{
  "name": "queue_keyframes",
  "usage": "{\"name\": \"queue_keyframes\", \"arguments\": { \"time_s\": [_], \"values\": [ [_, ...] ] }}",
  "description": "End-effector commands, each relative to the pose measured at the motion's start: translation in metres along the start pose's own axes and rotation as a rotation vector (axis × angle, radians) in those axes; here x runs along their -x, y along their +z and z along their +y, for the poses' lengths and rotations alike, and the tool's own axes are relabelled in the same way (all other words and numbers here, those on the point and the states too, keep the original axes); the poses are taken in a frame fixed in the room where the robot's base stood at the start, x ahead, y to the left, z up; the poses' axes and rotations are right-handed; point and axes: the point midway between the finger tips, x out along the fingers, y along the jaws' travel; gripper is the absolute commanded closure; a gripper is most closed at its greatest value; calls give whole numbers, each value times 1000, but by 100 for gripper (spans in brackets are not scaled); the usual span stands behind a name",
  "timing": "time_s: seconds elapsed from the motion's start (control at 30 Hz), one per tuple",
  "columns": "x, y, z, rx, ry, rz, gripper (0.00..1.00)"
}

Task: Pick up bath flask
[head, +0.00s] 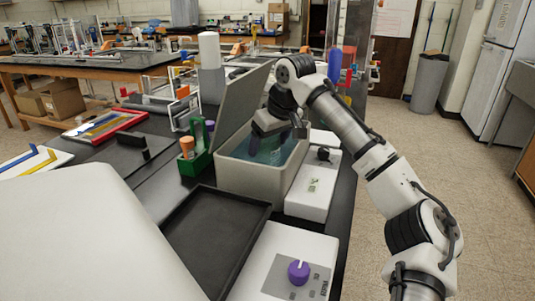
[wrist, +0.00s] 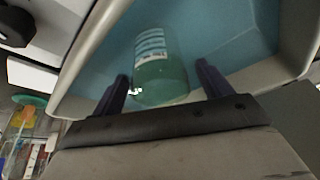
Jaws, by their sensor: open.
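The bath flask (wrist: 160,72) is a green, see-through bottle with a white printed label, shown in the wrist view inside the bath. The bath (head: 247,180) is a pale grey box with blue-green water and a raised lid (head: 240,105) on its left side. My gripper (head: 268,146) points down into the bath. In the wrist view its two dark fingers are apart, one on each side of the flask's near end, with gaps visible. I cannot make out the flask in the head view.
A green rack (head: 196,160) with tubes stands left of the bath. A white device (head: 313,188) with a black knob is close on its right. A black tray (head: 210,240) and a purple-knobbed hotplate (head: 285,272) are in front. The bath walls surround my fingers.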

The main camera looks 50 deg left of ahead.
Motion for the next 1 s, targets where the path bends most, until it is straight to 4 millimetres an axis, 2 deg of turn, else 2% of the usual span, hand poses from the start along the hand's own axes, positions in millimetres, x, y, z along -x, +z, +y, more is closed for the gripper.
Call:
{"name": "queue_keyframes", "arguments": {
  "time_s": [0.1, 0.2, 0.43, 0.8, 0.83, 1.0],
  "values": [
    [-16, 0, 1, 1, -1, -1, 23],
    [-24, 0, 0, 1, -1, 1, 23],
    [-25, 0, 0, 2, -1, 1, 23],
    [-25, 0, 0, 2, -1, 1, 70],
    [-25, 0, 0, 2, -1, 1, 72],
    [-25, -1, 0, 2, -1, 1, 72]
  ]
}}
